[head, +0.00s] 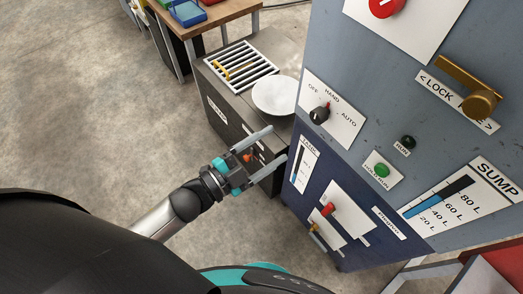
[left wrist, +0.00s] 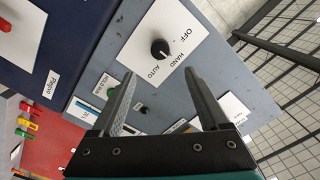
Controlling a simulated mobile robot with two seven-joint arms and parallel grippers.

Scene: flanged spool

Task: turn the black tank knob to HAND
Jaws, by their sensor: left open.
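The black knob (head: 320,115) sits on a white plate marked OFF, HAND and AUTO on the grey-blue panel. A small reddish mark shows at its HAND side in the head view. In the left wrist view the knob (left wrist: 160,49) shows a pale mark, and I cannot tell exactly which word it points to. My left gripper (head: 276,145) is open and empty, left of and below the knob in the head view and apart from it. In the left wrist view its fingers (left wrist: 158,80) point towards the knob plate. My right gripper is not in view.
A brass lock handle (head: 480,102), a green button (head: 382,170) and a sump gauge (head: 450,197) share the panel. A red-handled lever (head: 328,209) is on the dark blue panel below. A cabinet with a white bowl (head: 275,95) stands left of the panel.

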